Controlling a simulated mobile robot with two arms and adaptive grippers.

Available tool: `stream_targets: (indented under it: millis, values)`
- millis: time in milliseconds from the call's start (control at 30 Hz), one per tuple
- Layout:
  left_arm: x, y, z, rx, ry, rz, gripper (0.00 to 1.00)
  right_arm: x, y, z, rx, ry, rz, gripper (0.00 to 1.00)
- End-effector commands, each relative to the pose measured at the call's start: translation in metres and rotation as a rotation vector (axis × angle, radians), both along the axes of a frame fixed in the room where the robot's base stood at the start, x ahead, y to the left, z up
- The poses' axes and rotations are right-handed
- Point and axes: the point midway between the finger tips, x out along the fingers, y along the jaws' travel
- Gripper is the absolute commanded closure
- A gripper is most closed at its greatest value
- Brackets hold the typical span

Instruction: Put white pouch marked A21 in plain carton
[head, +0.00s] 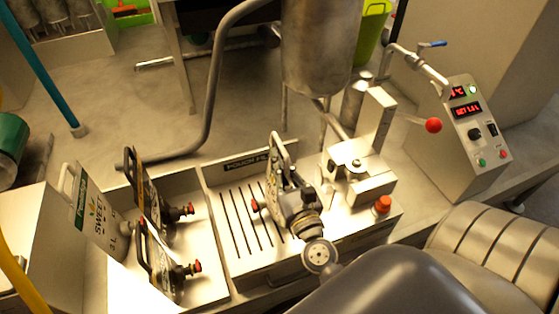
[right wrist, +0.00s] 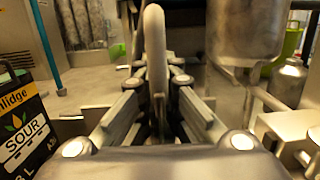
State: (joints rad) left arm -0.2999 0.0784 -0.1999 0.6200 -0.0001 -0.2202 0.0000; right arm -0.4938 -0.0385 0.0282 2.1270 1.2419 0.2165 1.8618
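A pouch (head: 273,178) with a pale loop handle stands nearly edge-on over the slotted grate, its red cap to the left. My right gripper (head: 291,196) is at it; in the right wrist view the fingers (right wrist: 158,85) close in on both sides of the pale handle (right wrist: 154,45). Its marking is hidden. A white pouch (head: 100,218) reading SWEET 3 L stands at left; I cannot read an A21 on it. A pale plain box (head: 22,222) at the left edge may be the carton. My left gripper is out of view.
Two black pouches (head: 152,212) with red caps stand in the metal bin (head: 205,270); a black SOUR pouch (right wrist: 25,130) shows in the right wrist view. A steel tank (head: 320,50), a red-knobbed lever (head: 433,125) and a control box (head: 470,125) stand behind and right.

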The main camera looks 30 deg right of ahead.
Motion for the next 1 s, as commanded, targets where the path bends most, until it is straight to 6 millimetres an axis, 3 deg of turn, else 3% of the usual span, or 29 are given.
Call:
stream_targets:
  millis: [33,133,567,1000]
  values:
    - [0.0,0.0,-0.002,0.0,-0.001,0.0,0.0,0.001,-0.001,0.003,-0.002,-0.011,-0.002,1.0]
    - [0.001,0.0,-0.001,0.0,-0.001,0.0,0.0,0.0,0.0,-0.001,0.0,0.0,0.0,0.75]
    - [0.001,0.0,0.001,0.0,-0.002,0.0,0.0,-0.001,0.0,0.001,0.0,0.001,0.0,0.75]
    - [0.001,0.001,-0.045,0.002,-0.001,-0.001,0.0,-0.071,0.019,-0.016,-0.002,0.004,0.003,0.75]
